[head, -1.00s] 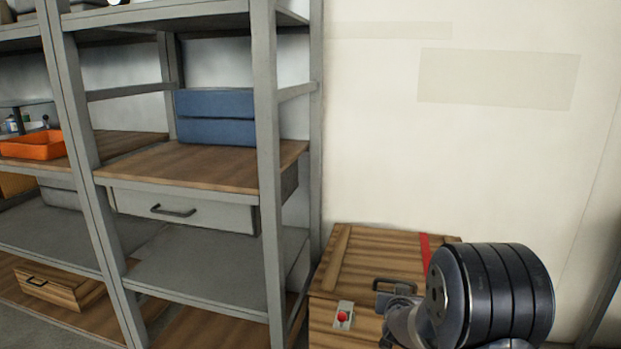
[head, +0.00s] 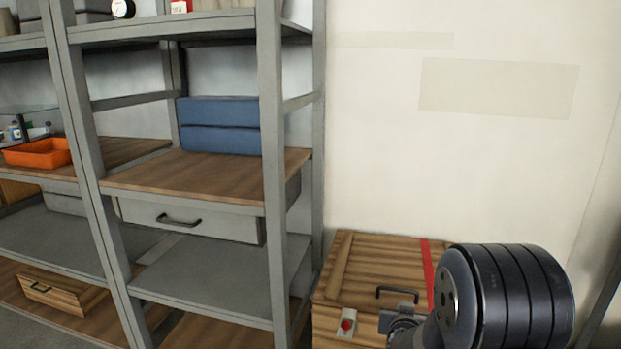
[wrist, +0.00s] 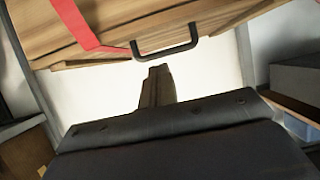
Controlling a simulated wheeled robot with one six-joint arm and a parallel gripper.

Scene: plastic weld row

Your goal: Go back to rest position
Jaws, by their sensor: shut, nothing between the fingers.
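My gripper (head: 396,320) is at the lower right of the head view, low beside the wooden crate, partly hidden by my dark wrist joint. In the wrist view its fingers (wrist: 157,80) are shut together with nothing between them. They point toward the black handle (wrist: 165,42) of the crate, with a visible gap. The wooden crate (head: 365,265) has a flat, closed-looking lid with the handle (head: 397,292) and a red stripe (head: 428,272) on it.
A small red button (head: 347,325) is on the crate's front. Left stands a grey shelf rack (head: 273,120) with a blue box (head: 220,138), a grey drawer (head: 180,219), an orange tray (head: 40,154) and a small wooden drawer (head: 52,291).

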